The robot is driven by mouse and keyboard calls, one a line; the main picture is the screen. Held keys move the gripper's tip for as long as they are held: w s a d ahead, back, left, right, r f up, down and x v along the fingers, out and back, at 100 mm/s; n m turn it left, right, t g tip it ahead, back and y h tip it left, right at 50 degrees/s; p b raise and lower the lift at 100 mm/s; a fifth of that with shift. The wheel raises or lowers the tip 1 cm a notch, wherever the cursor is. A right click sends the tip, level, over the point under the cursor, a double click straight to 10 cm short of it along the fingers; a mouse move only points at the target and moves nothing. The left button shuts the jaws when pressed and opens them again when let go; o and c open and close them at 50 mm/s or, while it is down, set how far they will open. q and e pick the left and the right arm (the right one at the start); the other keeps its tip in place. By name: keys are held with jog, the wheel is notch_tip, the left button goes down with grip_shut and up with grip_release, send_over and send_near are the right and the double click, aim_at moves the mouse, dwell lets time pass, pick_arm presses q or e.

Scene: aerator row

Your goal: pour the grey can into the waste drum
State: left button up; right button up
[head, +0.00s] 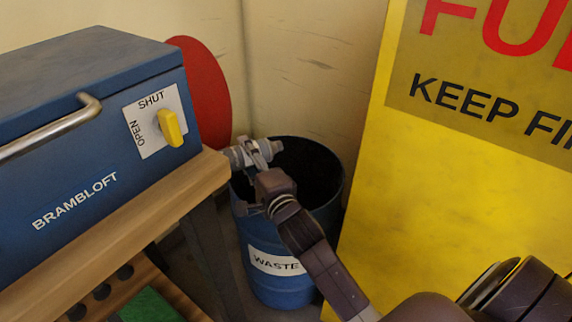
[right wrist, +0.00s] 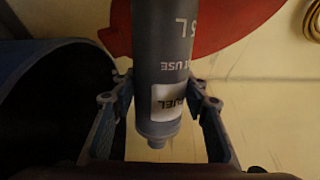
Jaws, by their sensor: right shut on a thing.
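The grey can (head: 238,156) is in my right gripper (head: 260,154) at the near left part of the waste drum's mouth, beside the table corner. It lies tipped well over, roughly level in the head view. In the right wrist view the can (right wrist: 163,70) stands between the two fingers (right wrist: 160,112), its printing upside down and its narrow tip at the lower end. No stream shows. The waste drum (head: 277,288) is blue, open-topped and dark inside, with a white WASTE label. Its rim also shows in the right wrist view (right wrist: 60,44). My left gripper is out of view.
A blue Brambloft box (head: 60,150) with a yellow knob (head: 170,127) sits on a wooden table (head: 150,225) left of the drum. A yellow sign panel (head: 455,210) stands close on the right. A red disc (head: 203,90) is behind the box.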

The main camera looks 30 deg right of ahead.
jog(key=shift+d+f+m, duration=0.15)
jog(key=shift+f+m, duration=0.25)
jog(key=shift+m, duration=0.2)
jog(key=shift+a+r, duration=0.15)
jog(key=shift+a, duration=0.15)
jog(key=shift+f, duration=0.25)
dwell(0.8)
jog(key=shift+f, duration=0.1)
dwell(0.5)
jog(key=shift+d+f+m, duration=0.25)
jog(key=shift+d+m, duration=0.05)
jog(key=shift+m, duration=0.2)
dwell(0.4)
jog(key=shift+d+f, duration=0.1)
jog(key=shift+f, duration=0.1)
dwell(0.4)
